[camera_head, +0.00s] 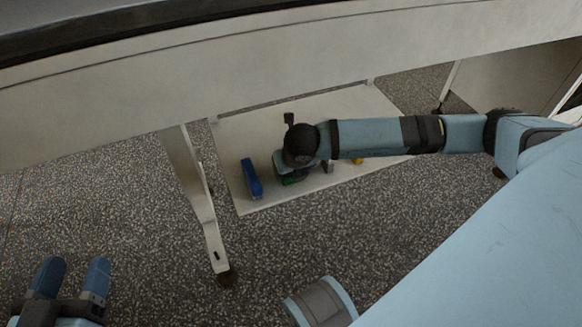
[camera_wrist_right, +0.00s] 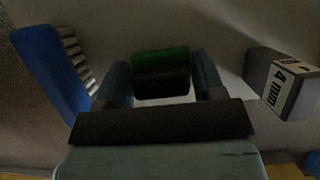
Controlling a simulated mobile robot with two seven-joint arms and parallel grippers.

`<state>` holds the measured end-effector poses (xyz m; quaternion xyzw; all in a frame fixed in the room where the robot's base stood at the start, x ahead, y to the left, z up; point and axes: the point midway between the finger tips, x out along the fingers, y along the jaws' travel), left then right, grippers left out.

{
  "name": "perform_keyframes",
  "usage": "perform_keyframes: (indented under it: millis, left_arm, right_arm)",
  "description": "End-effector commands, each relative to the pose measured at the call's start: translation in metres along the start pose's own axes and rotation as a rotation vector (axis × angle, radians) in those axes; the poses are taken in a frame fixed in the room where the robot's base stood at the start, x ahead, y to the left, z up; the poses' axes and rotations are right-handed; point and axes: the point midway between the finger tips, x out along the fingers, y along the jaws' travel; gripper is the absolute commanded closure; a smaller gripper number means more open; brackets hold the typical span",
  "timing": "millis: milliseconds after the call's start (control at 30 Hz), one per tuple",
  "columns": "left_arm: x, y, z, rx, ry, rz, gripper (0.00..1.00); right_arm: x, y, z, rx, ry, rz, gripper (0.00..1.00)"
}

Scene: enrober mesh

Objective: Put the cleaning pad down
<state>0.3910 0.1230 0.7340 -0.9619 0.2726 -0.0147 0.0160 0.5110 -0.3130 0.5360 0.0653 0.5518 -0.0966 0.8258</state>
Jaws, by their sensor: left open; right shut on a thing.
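The cleaning pad, a small block with a green layer and a dark layer, sits between the fingers of my right gripper (camera_wrist_right: 162,78) in the right wrist view, where the pad (camera_wrist_right: 161,62) shows near the middle. My right gripper is shut on it, low over the pale shelf (camera_head: 240,135) under the machine. In the head view only a green edge of the pad (camera_head: 292,181) shows below the wrist. I cannot tell whether the pad touches the shelf. My left gripper (camera_head: 70,278) is open and empty over the floor at bottom left.
A blue brush (camera_head: 251,178) with pale bristles lies left of my right gripper. A grey box marked "4 mm" (camera_wrist_right: 285,85) is to its right in the wrist view. A small yellow thing (camera_head: 358,161) shows beside my forearm. A machine leg (camera_head: 200,205) stands left of the shelf.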

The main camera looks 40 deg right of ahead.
Motion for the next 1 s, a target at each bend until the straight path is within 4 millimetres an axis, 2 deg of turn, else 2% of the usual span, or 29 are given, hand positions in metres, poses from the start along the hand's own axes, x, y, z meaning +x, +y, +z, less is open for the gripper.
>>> perform_keyframes:
  millis: [200,233,333,667,767,1000]
  left_arm:
    - [-0.001,0.0,0.001,0.001,0.001,0.0,0.42]
    - [-0.001,0.0,0.001,0.004,0.002,-0.001,0.42]
    - [-0.001,0.0,0.0,0.003,0.0,-0.001,0.42]
    - [-0.001,0.0,-0.003,-0.005,-0.002,0.0,0.42]
    - [-0.001,0.001,-0.007,-0.021,-0.011,0.003,0.42]
    - [-0.007,0.011,-0.009,-0.143,-0.076,0.008,0.42]
  right_arm:
    - [0.001,0.0,-0.001,0.0,0.001,-0.001,0.65]
    - [0.002,0.0,-0.001,0.001,0.001,-0.001,0.35]
    - [0.001,0.0,-0.001,0.001,0.001,-0.001,0.12]
    - [-0.003,0.0,0.001,0.0,0.0,-0.001,0.12]
    - [-0.015,0.0,0.001,0.001,0.0,-0.001,0.12]
    - [-0.066,0.0,0.002,0.0,0.0,0.001,0.12]
